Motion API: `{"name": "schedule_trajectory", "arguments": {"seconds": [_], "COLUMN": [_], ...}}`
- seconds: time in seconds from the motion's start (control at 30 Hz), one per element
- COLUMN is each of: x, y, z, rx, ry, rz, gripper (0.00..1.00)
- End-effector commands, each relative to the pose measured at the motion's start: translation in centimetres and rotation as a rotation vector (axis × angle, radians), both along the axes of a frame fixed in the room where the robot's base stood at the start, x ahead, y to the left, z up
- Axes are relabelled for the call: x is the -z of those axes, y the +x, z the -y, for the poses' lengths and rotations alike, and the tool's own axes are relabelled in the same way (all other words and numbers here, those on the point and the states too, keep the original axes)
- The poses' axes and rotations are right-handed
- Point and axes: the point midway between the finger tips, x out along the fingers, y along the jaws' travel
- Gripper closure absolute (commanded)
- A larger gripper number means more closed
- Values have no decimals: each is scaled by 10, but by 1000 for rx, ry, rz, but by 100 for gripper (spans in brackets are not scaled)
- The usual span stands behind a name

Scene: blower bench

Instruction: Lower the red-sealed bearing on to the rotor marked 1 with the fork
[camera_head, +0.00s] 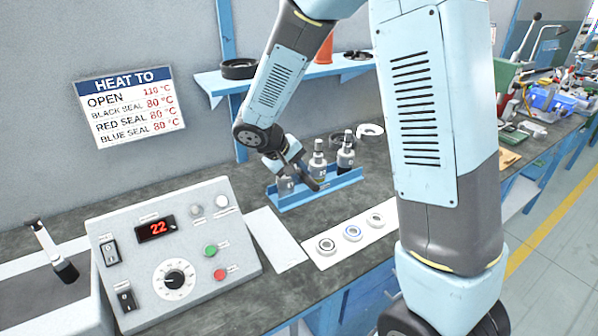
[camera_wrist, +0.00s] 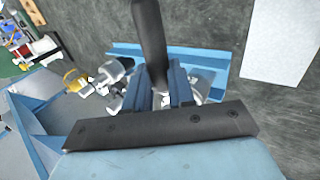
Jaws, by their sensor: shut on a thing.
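My gripper (camera_head: 293,168) is over the left end of a blue rack (camera_head: 325,196), shut on a dark handle (camera_wrist: 150,40), which seems to be the fork's. The fork's far end is hard to make out. Rotors stand upright in the rack: one (camera_head: 286,187) is partly under my gripper, and others, a middle one (camera_head: 318,165) and a right one (camera_head: 346,154), stand beside it. Their numbers are too small to read. I cannot make out a red-sealed bearing; the gripper hides the spot around the left rotor. In the wrist view my gripper (camera_wrist: 168,98) covers most of the rack.
A white strip (camera_head: 320,262) in front of the rack holds a dark-ringed bearing (camera_head: 326,246), a blue-ringed one (camera_head: 352,233) and a greyish one (camera_head: 376,219). A control box (camera_head: 180,245) reading 22 stands left. A white sheet (camera_head: 272,238) lies between. A shelf (camera_head: 290,75) is behind.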

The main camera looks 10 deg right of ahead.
Motion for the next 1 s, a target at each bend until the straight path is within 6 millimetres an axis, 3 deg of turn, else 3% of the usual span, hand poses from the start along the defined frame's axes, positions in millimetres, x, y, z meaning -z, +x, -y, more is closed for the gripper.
{"name": "schedule_trajectory", "arguments": {"seconds": [0.37,1.0], "x": [0,0], "y": [0,-18], "z": [0,8], "rx": [-1,1], "ry": [0,0], "rz": [1,1], "gripper": [100,100]}}
